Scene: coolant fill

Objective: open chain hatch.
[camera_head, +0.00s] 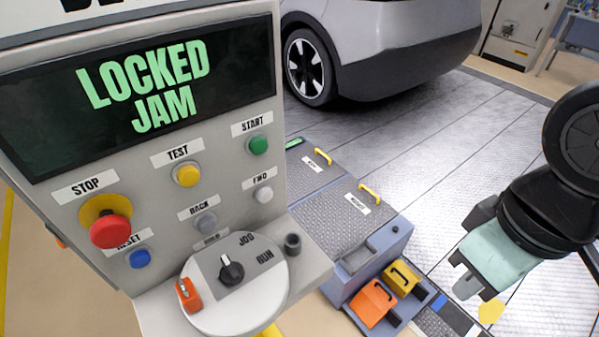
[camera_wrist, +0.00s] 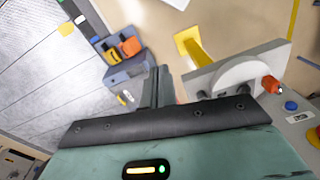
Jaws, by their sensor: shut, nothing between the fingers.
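Two grey textured hatch lids lie side by side on top of a low blue-grey box in the head view: a far lid (camera_head: 295,170) and a near lid (camera_head: 335,230). Each has a yellow handle, the far handle (camera_head: 323,157) and the near handle (camera_head: 370,193), and a white label too small to read surely. Both lids look flat and closed. My gripper (camera_head: 467,286) is shut and empty, to the right of the box and apart from it. In the wrist view my gripper (camera_wrist: 155,88) points towards the floor, with part of the box hidden behind it.
A control console (camera_head: 190,130) stands at the left; its screen reads LOCKED JAM. It has several buttons and a JOG/RUN knob (camera_head: 231,268). An orange block (camera_head: 372,303) and a yellow block (camera_head: 402,278) sit at the box's near end. A car (camera_head: 390,45) stands behind on clear floor plates.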

